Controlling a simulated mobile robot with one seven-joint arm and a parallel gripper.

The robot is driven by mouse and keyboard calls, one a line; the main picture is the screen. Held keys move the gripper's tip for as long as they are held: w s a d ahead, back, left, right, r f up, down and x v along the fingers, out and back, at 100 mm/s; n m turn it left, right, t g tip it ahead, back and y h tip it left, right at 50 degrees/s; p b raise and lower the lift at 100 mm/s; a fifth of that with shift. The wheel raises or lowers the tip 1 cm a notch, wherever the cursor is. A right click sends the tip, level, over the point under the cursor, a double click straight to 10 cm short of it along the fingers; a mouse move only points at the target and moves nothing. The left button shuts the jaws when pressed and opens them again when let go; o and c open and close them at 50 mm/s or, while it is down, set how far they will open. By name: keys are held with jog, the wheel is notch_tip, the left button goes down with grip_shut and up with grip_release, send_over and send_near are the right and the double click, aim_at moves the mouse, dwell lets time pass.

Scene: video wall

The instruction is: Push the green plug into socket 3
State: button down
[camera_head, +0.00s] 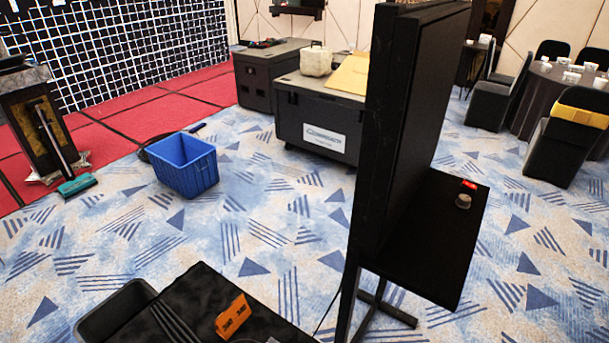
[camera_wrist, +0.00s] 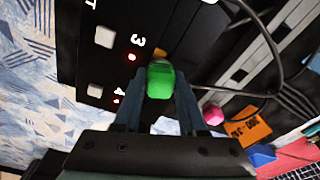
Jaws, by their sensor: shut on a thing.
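In the wrist view, my gripper (camera_wrist: 160,88) is shut on the green plug (camera_wrist: 160,78), with one dark finger on each side of it. The plug is in front of a black panel (camera_wrist: 120,17) marked with a white "3" and, lower down, a "4". The plug is close to the panel beside the "3". The opening of socket 3 is hidden, and I cannot tell whether the plug touches it. My gripper is not visible in the head view.
In the wrist view, a pink plug (camera_wrist: 212,113), black cables (camera_wrist: 285,85) and an orange sign (camera_wrist: 248,127) are at right. The head view shows a tall black screen (camera_head: 400,130) on a stand, a blue crate (camera_head: 185,165) on the carpet and a dark table (camera_head: 195,295) in front.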

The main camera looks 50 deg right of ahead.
jog(key=shift+f+b, duration=0.85)
jog(key=shift+f, duration=0.6)
grip_release()
dwell(0.5)
jog(key=shift+r+p, duration=3.55)
jog(key=shift+p, duration=0.15)
